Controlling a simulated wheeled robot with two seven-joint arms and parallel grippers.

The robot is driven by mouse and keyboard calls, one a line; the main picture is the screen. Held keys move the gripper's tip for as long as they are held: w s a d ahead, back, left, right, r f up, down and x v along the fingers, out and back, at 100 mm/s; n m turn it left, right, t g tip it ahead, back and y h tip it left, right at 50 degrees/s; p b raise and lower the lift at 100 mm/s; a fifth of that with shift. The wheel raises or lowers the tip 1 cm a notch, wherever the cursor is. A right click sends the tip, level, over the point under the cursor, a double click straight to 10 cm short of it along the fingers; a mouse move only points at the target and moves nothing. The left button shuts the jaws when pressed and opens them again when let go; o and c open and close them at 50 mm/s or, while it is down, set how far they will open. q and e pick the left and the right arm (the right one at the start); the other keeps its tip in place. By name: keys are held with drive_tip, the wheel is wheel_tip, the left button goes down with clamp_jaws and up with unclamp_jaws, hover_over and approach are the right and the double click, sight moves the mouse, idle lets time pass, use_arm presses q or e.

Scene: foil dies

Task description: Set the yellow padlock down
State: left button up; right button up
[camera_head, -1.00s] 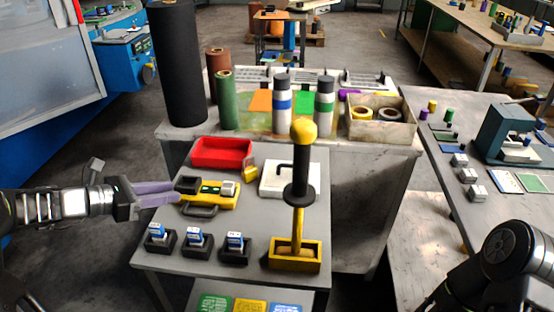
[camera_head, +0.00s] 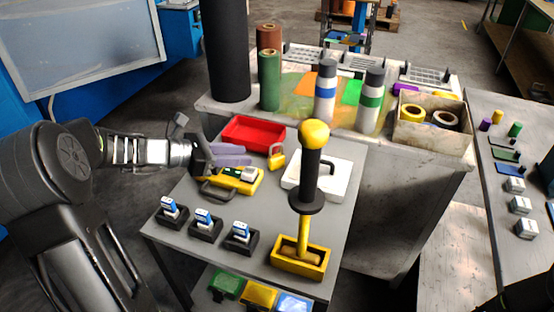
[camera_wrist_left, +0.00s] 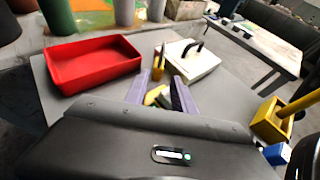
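The yellow padlock (camera_head: 277,160) stands on the grey table (camera_head: 183,232), shackle up, just right of the red tray (camera_head: 236,143). In the left wrist view the padlock (camera_wrist_left: 157,73) is just beyond my fingertips, between the red tray (camera_wrist_left: 95,66) and a white case (camera_wrist_left: 188,62). My left gripper (camera_head: 248,155) has purple fingers pointing right toward the padlock, a short way from it. In the left wrist view its fingers (camera_wrist_left: 158,88) are apart with nothing held between them. My right gripper is out of view.
A yellow device (camera_head: 245,187) lies below my left fingers. The white case (camera_head: 335,178) lies right of the padlock. A tall yellow-knobbed lever (camera_head: 314,135) rises in front. Several small black holders (camera_head: 205,230) line the table's front. Spray cans (camera_head: 325,95) stand on the bench behind.

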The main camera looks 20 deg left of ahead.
sight(269, 156)
use_arm(q)
drive_tip(key=shift+x, duration=2.35)
drive_tip(key=x, duration=0.5)
drive_tip(key=shift+f+p, duration=0.2)
drive_tip(key=shift+p, duration=0.2)
drive_tip(key=shift+c, duration=0.3)
clamp_jaws()
